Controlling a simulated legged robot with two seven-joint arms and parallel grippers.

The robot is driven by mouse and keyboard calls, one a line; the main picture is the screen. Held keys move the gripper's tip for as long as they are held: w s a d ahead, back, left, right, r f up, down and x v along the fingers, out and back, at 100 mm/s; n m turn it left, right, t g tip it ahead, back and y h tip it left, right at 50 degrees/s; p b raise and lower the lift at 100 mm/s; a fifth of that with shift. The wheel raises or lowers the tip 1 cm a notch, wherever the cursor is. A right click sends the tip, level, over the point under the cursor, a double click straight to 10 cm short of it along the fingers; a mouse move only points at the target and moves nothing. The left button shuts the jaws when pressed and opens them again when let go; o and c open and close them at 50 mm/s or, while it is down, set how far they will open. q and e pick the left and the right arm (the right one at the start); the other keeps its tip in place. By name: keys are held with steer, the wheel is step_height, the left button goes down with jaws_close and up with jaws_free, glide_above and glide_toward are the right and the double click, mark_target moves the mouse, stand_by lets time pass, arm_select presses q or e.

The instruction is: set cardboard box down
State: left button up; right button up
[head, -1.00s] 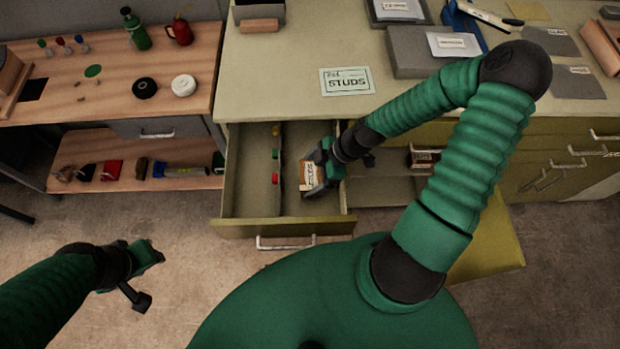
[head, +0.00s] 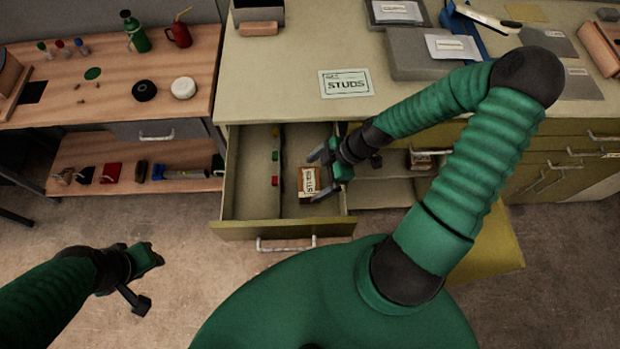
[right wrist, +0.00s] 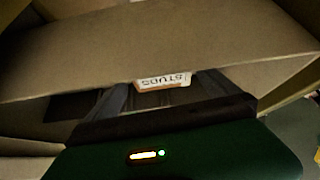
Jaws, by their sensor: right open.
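The small cardboard box (head: 308,183), brown with a white label reading "STUDS", lies in the right compartment of the open drawer (head: 236,200). In the right wrist view the box (right wrist: 163,80) shows beyond and between the two spread fingers (right wrist: 160,95). My left gripper (head: 150,277) hangs over the floor at the lower left, away from the drawer; its jaw state is unclear.
A card reading "STUDS" (head: 346,84) lies on the bench top above the drawer. A divider with coloured markers (head: 276,157) runs along the drawer. Another similar box (head: 420,161) sits on the shelf at the right. The drawer's left compartment looks empty.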

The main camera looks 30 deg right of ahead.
steer(key=p+v, duration=0.2)
steer(key=v, duration=0.6)
steer(key=a+r+m+h, duration=0.5)
steer(key=a+r+m, duration=0.3)
steer(key=m, duration=0.4)
steer(key=shift+a+m+g+h, duration=0.3)
steer(key=shift+a+h, duration=0.1)
steer(key=shift+a, duration=0.25)
